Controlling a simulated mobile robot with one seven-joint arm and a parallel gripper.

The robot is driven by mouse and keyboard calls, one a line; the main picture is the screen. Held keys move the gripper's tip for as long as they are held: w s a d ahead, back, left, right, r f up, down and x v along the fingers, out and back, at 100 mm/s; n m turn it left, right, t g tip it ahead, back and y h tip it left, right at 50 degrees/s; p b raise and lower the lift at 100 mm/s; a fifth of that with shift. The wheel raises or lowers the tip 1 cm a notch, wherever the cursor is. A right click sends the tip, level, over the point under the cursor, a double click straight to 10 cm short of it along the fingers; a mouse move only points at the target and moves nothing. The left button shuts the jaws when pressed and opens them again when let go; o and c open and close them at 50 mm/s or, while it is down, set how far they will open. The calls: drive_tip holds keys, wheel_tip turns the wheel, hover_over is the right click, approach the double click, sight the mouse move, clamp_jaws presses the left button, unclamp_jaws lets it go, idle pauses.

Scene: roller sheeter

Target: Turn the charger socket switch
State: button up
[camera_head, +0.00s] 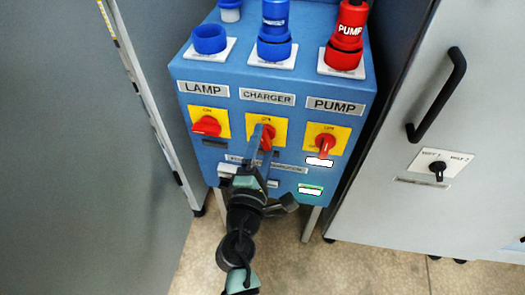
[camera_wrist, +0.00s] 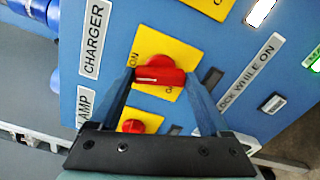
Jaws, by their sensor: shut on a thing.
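The charger switch is a red rotary knob (camera_head: 267,137) on a yellow plate, under the CHARGER label (camera_head: 267,97), in the middle of the blue socket box. My gripper (camera_head: 263,143) reaches it from below in the head view and partly hides it. In the wrist view the red knob (camera_wrist: 160,77) lies between my two fingers (camera_wrist: 160,82), its handle spanning the gap with a white mark towards the left finger. My gripper is shut on the knob. ON shows on the plate; the other lettering is partly covered.
The lamp switch (camera_head: 207,126) is to the left and the pump switch (camera_head: 325,146) to the right, both close by. Blue and red plugs (camera_head: 349,30) stand on top. Grey cabinets flank the box; the right one has a black handle (camera_head: 437,95).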

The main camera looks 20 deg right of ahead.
drive_tip(key=shift+f+m+b, duration=0.15)
drive_tip(key=shift+m+b, duration=0.85)
drive_tip(key=shift+m, duration=0.7)
drive_tip(key=o, duration=1.2)
drive_tip(key=shift+s, duration=0.1)
drive_tip(key=v, duration=1.3)
